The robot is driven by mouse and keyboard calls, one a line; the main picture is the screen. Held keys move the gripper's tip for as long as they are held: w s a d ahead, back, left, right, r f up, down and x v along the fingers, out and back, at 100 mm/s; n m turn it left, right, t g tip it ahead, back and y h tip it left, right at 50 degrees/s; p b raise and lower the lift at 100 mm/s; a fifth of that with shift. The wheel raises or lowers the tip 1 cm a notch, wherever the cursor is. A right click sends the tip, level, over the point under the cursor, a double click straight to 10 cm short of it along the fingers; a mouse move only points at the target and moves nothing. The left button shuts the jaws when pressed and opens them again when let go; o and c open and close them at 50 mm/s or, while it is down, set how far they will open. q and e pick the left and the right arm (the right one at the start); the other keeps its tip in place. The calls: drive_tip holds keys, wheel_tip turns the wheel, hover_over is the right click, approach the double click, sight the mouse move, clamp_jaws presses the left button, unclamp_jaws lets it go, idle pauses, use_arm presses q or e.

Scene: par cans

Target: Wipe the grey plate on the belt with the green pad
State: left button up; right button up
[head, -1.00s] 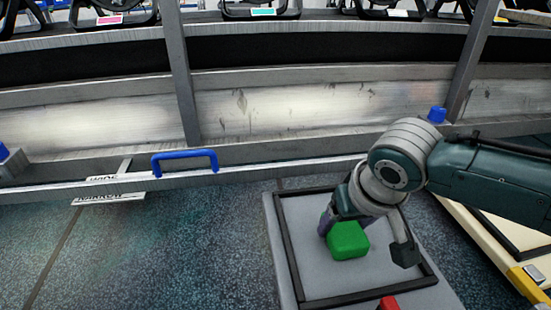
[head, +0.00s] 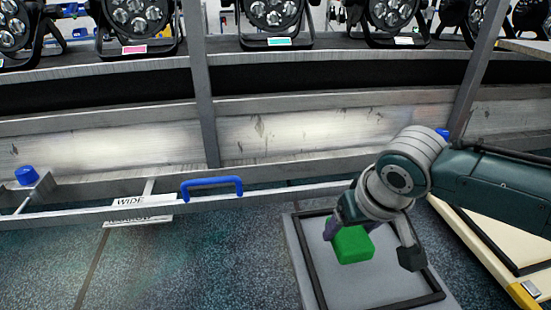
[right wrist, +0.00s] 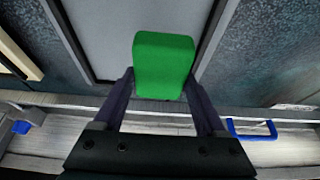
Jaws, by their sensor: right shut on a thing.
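The green pad (head: 353,245) is a rounded block held over the grey, black-edged tray (head: 340,287) at lower right in the head view. My right gripper (head: 346,232) is shut on the pad. In the right wrist view, the pad (right wrist: 164,66) sits between the two fingers (right wrist: 160,84), with grey tray surface behind it. The long dark belt (head: 330,99) runs across the back, with par cans (head: 273,14) standing along it. I cannot make out a separate grey plate on the belt. My left gripper is not in view.
A blue knob (head: 27,175) is at left. A cream board (head: 480,246) lies at right. The floor at lower left is clear.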

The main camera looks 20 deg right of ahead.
drive_tip(key=shift+r+p, duration=1.1)
drive_tip(key=shift+r, duration=0.25)
